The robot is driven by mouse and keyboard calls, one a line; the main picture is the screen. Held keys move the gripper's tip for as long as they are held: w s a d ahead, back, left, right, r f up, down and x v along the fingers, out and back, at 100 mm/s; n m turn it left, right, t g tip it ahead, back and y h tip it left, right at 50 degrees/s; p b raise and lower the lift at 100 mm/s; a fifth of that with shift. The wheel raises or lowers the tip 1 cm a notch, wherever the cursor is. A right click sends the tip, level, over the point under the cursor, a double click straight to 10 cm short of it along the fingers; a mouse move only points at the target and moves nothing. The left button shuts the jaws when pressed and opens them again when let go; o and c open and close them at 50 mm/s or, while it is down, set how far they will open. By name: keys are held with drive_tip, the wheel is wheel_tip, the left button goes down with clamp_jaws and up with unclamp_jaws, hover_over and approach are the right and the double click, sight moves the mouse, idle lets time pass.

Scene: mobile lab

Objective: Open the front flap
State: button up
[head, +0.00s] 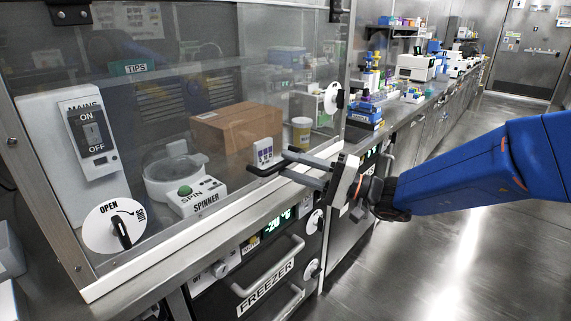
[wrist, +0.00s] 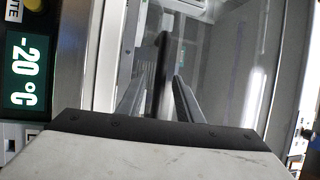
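The front flap (head: 225,90) is a large clear pane on the enclosure, shut, with a white strip along its lower edge. A black bar handle (head: 264,169) is near the lower edge, towards the right. My gripper (head: 292,168) reaches in from the right, its two grey fingers spread apart at the handle. In the wrist view the dark bar (wrist: 163,75) shows between the fingers (wrist: 158,100), nearer the right one. Contact cannot be told. A round white dial (head: 116,226) marked OPEN, with a black lever, is at the lower left.
Below is a freezer (head: 267,283) with a bar handle and a -20 °C display (wrist: 25,70). The floor to the right is clear.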

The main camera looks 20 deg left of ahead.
drive_tip(key=shift+a+r, duration=0.15)
drive_tip(key=shift+a, duration=0.85)
